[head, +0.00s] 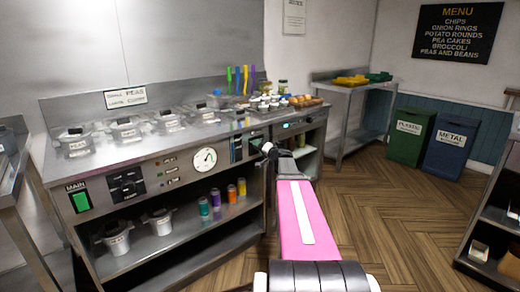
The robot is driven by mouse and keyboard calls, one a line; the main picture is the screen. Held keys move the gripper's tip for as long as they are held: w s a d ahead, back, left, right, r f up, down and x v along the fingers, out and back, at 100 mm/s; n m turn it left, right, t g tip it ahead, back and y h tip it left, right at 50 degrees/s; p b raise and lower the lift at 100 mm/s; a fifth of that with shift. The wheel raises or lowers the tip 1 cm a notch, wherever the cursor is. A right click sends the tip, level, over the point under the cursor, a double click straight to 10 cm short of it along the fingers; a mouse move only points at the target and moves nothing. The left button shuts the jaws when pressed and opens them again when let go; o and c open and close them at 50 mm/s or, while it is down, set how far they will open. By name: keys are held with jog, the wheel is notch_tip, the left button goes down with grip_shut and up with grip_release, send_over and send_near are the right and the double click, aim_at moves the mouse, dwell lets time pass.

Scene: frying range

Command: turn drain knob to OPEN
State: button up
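My gripper (268,149) is at the far end of my pink arm, in front of the right part of the range's front panel. It is small and dark, and its fingers cannot be made out. No knob marked drain or OPEN can be read in the head view. Small black controls (127,185) sit on the left of the panel, and another dark control block (238,148) is just left of my gripper. Whether either holds the drain knob cannot be told. My arm hides part of the panel's right side.
The steel range (226,128) has lidded pans on top. A green MAIN switch (81,201) and a round gauge (205,160) are on its front. The shelf below holds two pots and coloured jars. Bins (410,138) stand at the back right.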

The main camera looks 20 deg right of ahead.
jog(key=shift+c, duration=0.3)
jog(key=c, duration=0.9)
jog(key=shift+o, duration=0.2)
jog(key=shift+m+t+h, duration=0.3)
jog(key=shift+m, duration=8.9)
